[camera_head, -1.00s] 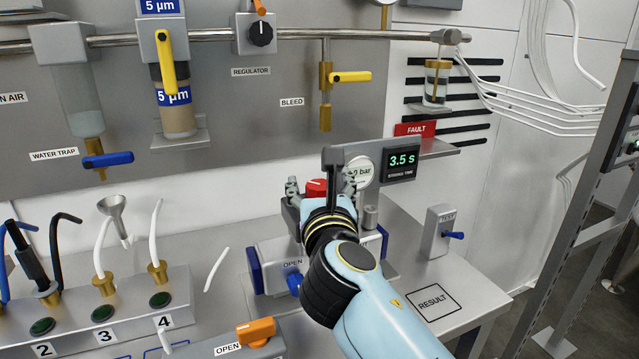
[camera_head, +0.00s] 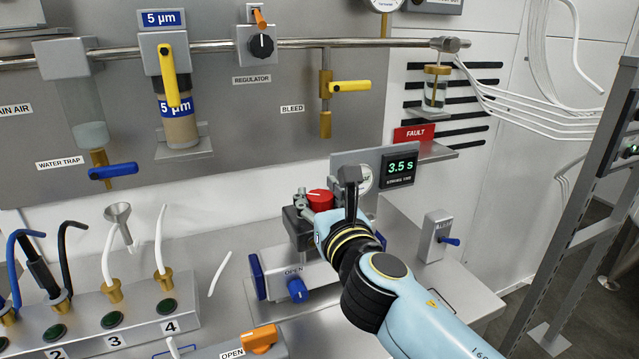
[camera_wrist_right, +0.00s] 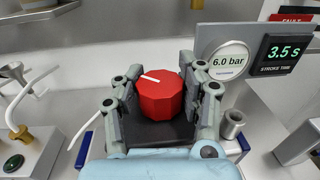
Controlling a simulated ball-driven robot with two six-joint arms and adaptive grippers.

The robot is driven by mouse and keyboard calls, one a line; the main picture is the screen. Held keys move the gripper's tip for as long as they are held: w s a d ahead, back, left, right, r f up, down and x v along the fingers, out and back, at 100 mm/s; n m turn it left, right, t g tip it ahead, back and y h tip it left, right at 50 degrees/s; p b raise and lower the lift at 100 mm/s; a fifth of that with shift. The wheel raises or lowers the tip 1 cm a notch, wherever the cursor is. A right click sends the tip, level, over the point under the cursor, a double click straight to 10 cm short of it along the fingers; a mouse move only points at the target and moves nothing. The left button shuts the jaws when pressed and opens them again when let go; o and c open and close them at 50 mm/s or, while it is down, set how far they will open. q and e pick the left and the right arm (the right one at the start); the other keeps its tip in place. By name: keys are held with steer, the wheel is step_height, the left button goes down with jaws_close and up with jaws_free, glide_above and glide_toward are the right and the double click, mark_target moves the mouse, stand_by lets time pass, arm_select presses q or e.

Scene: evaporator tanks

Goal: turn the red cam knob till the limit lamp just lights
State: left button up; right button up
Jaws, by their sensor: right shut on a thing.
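The red cam knob (camera_head: 319,199) sits on top of a dark block on the bench fixture, and its upper part shows in the head view. In the right wrist view the knob (camera_wrist_right: 160,95) is faceted, with a white pointer line slanting to the upper left. My right gripper (camera_wrist_right: 164,101) has a grey finger on each side of the knob and is shut on it. In the head view my right gripper (camera_head: 326,206) partly hides the fixture. I cannot make out a limit lamp in either view. My left gripper is not in view.
A 6.0 bar gauge (camera_wrist_right: 229,62) and a 3.5 s stroke time display (camera_head: 398,167) stand just behind the knob. A blue knob (camera_head: 297,290) marked OPEN is on the fixture's front. A TEST switch (camera_head: 437,236) stands to the right. Tube ports and an orange lever (camera_head: 259,338) lie left.

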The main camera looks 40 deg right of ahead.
mark_target(324, 205)
steer(key=shift+f, duration=0.1)
steer(key=o, duration=1.3)
steer(key=shift+s, duration=0.1)
steer(key=shift+c, duration=0.2)
steer(key=v, duration=0.7)
steer(key=shift+s+a, duration=0.1)
steer(key=shift+s, duration=0.15)
